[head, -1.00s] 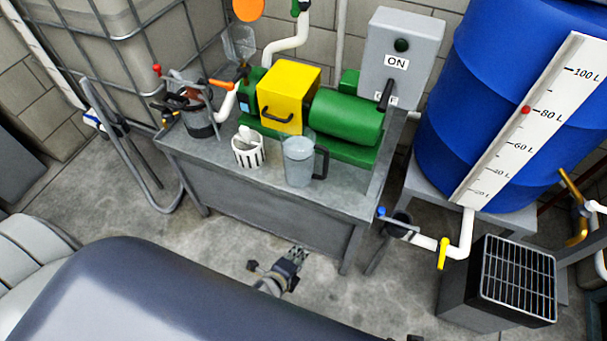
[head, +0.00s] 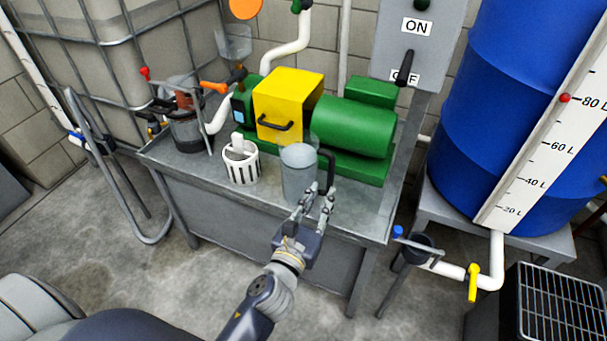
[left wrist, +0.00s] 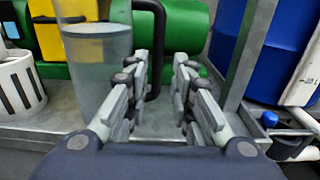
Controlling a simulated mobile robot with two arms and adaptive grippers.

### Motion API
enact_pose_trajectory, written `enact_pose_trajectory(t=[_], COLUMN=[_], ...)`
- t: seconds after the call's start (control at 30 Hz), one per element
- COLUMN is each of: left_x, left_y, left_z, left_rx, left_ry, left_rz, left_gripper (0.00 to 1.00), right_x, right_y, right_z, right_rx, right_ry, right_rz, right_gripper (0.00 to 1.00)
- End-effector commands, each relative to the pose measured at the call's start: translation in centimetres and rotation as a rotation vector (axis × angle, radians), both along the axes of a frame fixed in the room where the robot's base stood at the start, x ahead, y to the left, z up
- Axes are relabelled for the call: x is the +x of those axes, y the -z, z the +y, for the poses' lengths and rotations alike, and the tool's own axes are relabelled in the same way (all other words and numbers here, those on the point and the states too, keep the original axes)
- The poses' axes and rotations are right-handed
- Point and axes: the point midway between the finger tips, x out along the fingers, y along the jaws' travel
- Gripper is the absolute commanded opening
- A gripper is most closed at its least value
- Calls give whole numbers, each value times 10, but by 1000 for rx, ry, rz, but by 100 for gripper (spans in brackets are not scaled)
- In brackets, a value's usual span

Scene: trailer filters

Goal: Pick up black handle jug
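The jug (head: 298,172) is clear with a black handle (head: 328,172) on its right side. It stands upright on the grey metal table (head: 215,205), in front of the green and yellow pump, and seems to hold clear liquid. My left gripper (head: 317,200) is just in front of the jug's handle, fingers pointing at it, open and empty. In the left wrist view the jug (left wrist: 97,65) is left of the fingers, and its handle (left wrist: 157,45) rises beyond the gap between them (left wrist: 160,90). My right gripper is not in view.
A white slotted cup (head: 241,165) stands left of the jug. The pump (head: 350,127) is close behind it. A grey switch box (head: 418,45) and a blue barrel (head: 520,100) are to the right. The table's front right is clear.

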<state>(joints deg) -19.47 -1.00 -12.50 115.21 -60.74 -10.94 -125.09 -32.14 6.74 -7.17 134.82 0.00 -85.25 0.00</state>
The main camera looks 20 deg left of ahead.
Motion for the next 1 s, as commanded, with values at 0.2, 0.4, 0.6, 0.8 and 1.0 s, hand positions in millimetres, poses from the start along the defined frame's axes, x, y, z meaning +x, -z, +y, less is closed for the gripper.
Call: enact_pose_trajectory(t=[0.2,0.4,0.6,0.8,1.0], left_x=[24,38,66,79,79], left_y=[0,-2,-5,-5,-5], left_z=[-1,0,1,1,0], left_rx=[-2,-2,-4,-5,-5], left_ry=[1,1,1,1,1], left_rz=[0,0,0,2,2], left_gripper=[23,23,23,23,23], right_x=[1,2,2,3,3], right_y=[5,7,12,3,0], right_z=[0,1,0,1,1], right_rx=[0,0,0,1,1], right_ry=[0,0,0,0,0], right_rz=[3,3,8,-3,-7], right_gripper=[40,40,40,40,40])
